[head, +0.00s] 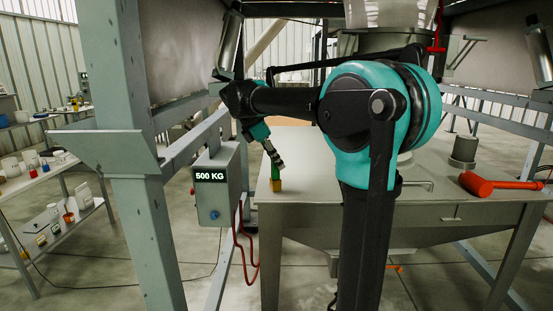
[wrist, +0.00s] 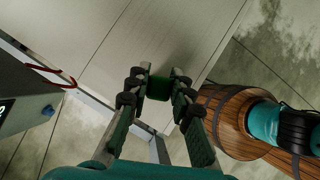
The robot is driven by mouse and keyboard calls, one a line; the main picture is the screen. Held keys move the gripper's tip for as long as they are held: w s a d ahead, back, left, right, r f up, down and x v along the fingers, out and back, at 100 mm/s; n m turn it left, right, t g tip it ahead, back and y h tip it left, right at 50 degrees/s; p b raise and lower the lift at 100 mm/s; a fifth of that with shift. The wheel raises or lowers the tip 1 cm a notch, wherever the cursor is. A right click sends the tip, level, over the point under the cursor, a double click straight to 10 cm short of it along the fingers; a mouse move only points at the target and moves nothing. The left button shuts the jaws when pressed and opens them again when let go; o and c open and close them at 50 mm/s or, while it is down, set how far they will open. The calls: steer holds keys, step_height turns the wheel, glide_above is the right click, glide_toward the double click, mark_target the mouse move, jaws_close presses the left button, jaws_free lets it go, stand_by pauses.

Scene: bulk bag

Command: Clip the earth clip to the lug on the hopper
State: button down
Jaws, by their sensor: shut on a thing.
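My gripper (wrist: 158,87) is shut on a small green piece, which I take to be the earth clip (wrist: 159,89). In the head view my gripper (head: 274,158) points down at the near left corner of the grey hopper (head: 310,165), with the green piece at its fingertips. A small yellow block (head: 276,186) shows just below the green piece; I cannot tell whether it is part of the clip or the lug. Contact between them is not clear. No other lug is plainly visible. The wrist view shows the pale hopper top (wrist: 165,30) behind the fingertips.
A grey box marked 500 KG (head: 215,190) hangs left of the hopper, with a red cable (head: 240,250) looping below it. A steel post (head: 125,100) stands at left.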

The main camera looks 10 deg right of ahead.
steer(key=c, duration=1.3)
jaws_free()
steer(key=shift+o, duration=0.2)
